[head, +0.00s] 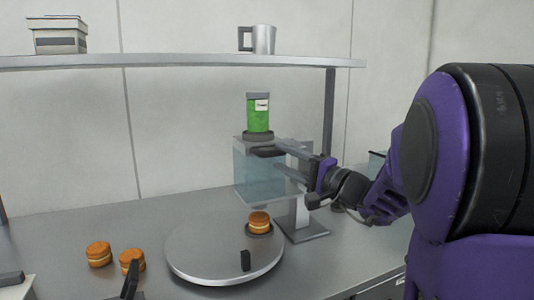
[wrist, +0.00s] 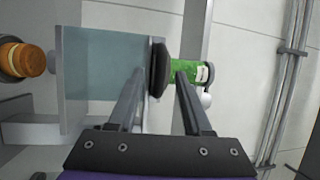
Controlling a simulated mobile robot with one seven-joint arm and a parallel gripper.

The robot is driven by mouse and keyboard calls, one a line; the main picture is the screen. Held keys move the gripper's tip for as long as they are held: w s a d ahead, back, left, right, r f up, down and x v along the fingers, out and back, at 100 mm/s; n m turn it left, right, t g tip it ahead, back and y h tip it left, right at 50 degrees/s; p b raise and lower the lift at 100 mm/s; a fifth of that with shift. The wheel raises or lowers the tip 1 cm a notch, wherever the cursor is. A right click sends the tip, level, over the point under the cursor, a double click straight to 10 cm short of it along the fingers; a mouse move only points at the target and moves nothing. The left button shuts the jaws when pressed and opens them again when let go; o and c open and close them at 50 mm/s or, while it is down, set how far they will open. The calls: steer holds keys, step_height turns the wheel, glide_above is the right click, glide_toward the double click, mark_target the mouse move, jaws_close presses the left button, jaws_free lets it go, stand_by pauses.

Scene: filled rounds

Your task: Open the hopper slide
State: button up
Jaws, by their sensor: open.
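The hopper (head: 255,178) is a clear bluish box with a grey top, held by a grey stand over the round turntable (head: 205,262). It also shows sideways in the wrist view (wrist: 100,75). A dark oval piece (wrist: 159,68) sits at the hopper's top edge, below a green jar (head: 258,115). I cannot tell for sure whether it is the slide's handle. My gripper (head: 277,156) is open at the hopper's upper right. In the wrist view its fingertips (wrist: 158,75) stand on either side of the dark piece; contact cannot be told.
A filled round (head: 259,222) sits on the turntable under the hopper. Two more rounds (head: 115,258) lie on the counter at left. A shelf (head: 180,61) above holds a metal mug (head: 263,40) and a grey-white box (head: 58,37).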

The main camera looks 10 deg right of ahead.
mark_target(276, 155)
steer(key=shift+x, duration=1.85)
jaws_close()
